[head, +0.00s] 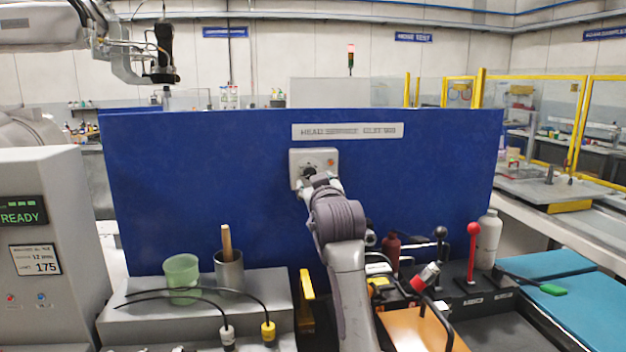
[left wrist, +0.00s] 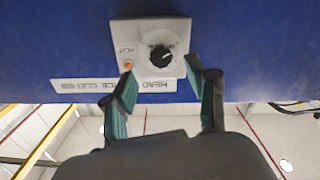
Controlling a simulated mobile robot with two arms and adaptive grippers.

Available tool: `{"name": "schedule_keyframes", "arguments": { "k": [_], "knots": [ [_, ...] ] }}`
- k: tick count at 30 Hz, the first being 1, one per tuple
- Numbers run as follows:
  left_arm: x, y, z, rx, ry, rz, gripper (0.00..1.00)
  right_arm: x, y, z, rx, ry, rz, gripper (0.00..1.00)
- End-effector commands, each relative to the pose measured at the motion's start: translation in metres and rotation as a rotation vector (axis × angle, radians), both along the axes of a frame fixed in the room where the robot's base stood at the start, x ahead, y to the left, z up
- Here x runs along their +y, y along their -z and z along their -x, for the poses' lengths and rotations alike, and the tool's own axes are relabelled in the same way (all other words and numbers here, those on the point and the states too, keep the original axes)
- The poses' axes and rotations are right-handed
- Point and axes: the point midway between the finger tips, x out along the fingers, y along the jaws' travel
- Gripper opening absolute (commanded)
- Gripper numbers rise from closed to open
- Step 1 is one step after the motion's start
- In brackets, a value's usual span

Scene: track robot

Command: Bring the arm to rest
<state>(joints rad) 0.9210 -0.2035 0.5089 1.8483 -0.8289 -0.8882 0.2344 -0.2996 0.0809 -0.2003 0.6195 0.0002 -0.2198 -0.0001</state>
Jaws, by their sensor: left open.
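My left arm reaches up the middle of the head view, and its gripper (head: 318,181) is in front of a pale control box (head: 299,158) on a blue panel. In the left wrist view the box (left wrist: 122,33) appears upside down, with a black dial knob (left wrist: 162,57) on a white disc and a small orange light (left wrist: 128,65). The two fingers of the gripper (left wrist: 161,78) are open, one to each side below the knob. Nothing is held. Whether the fingertips touch the box is unclear. My right gripper is not seen.
The blue panel (head: 200,190) stands behind the bench. A green cup (head: 182,275), a grey cup (head: 229,272) and cables are at left. A red-knobbed lever (head: 472,250), a black-knobbed lever (head: 440,245) and a pale bottle (head: 488,240) stand right of my arm.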

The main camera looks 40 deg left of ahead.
Motion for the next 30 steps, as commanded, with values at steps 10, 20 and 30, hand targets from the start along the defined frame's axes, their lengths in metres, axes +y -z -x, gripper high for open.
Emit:
{"name": "schedule_keyframes", "arguments": {
  "k": [10, 20, 30],
  "knots": [
    [-0.014, 0.0, 0.011, 0.002, -0.001, 0.0, 0.58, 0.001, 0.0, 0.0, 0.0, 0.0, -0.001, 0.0],
    [-0.013, 0.0, 0.011, 0.001, -0.001, 0.0, 0.58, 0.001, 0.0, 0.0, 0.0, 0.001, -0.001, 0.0],
    [-0.013, -0.04, 0.011, 0.0, -0.001, 0.0, 0.58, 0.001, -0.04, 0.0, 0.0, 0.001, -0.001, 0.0]
  ]
}}
